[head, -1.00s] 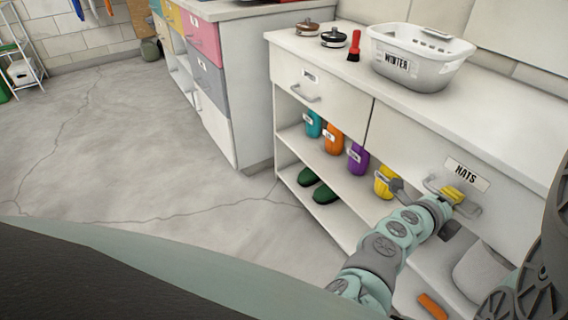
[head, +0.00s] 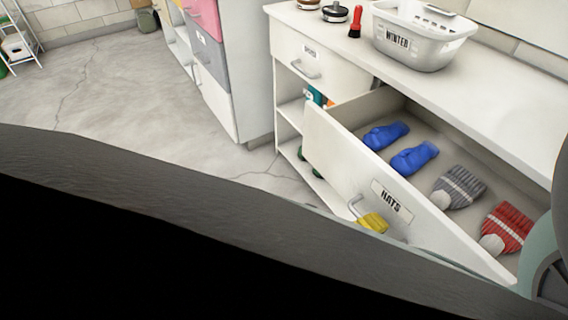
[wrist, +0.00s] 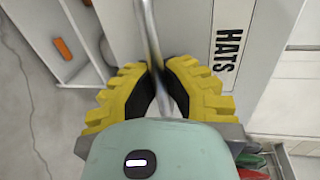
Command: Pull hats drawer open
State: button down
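The hats drawer (head: 340,165) is pulled well out of the white cabinet in the head view. Its HATS label (head: 391,201) is on the front, and the label also shows in the wrist view (wrist: 229,45). Inside lie blue gloves or mittens (head: 414,157), a grey knit hat (head: 459,187) and a red striped hat (head: 508,228). My gripper (wrist: 163,84) has yellow ridged fingers closed around the metal bar handle (wrist: 151,30) of the drawer.
A white basket labelled WINTER (head: 420,38) stands on the countertop. A second, shut drawer (head: 310,62) is at the cabinet's left. Free concrete floor (head: 130,100) lies to the left.

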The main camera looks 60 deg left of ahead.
jog(key=shift+f+p+v, duration=0.15)
jog(key=shift+f+v, duration=0.05)
jog(key=shift+v, duration=0.7)
jog(key=shift+f+p+v, duration=0.15)
jog(key=shift+v, duration=0.7)
jog(key=shift+s, duration=0.1)
jog(key=c, duration=1)
grip_release()
jog(key=v, duration=1.2)
